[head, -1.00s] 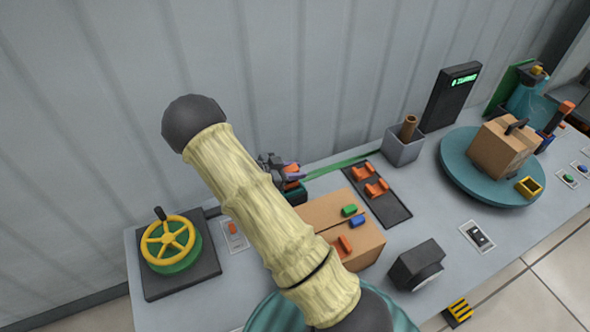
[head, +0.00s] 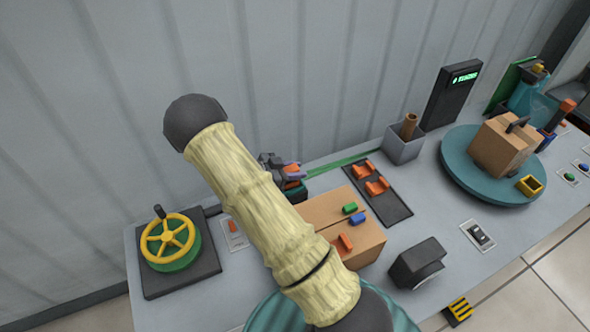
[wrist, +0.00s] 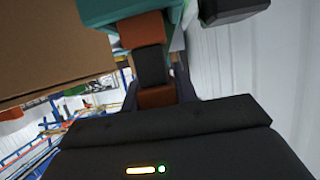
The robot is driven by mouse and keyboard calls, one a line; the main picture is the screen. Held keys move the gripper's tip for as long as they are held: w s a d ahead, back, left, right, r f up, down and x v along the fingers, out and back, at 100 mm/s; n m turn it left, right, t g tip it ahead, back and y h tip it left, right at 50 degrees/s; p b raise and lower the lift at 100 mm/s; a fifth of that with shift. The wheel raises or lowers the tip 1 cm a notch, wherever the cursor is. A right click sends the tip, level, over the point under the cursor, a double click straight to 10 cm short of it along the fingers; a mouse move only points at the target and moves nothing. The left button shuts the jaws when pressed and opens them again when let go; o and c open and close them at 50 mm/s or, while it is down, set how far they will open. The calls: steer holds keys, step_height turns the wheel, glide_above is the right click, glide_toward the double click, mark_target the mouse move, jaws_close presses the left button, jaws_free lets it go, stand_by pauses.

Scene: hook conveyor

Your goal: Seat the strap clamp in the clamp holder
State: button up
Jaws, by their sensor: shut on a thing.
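My gripper (wrist: 158,92) is shut on an orange handle with a black band (wrist: 151,66), which I take to be the strap clamp. The handle runs up to a teal block (wrist: 125,10) at the top of the wrist view. In the head view, the gripper (head: 283,166) shows behind my pale arm, with the orange part (head: 292,171) and dark teal part (head: 297,192) just under it, behind the cardboard box. A black plate with two orange brackets (head: 377,186) lies to the right. It may be the clamp holder, but I cannot tell for certain. My arm hides part of the bench.
A cardboard box (head: 370,243) with small coloured pieces on top stands close in front of the gripper. A grey cup (head: 404,146), black display (head: 452,95) and teal turntable (head: 460,180) are to the right. A yellow handwheel (head: 168,241) is left. The wall is close behind.

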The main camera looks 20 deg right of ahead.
steer(key=shift+f+b, duration=0.4)
steer(key=shift+f, duration=0.25)
steer(key=o, duration=1.1)
steer(key=p+v, duration=0.5)
steer(key=v, duration=1.2)
steer(key=shift+a+p, duration=0.25)
steer(key=shift+p, duration=0.1)
steer(key=shift+w, duration=0.1)
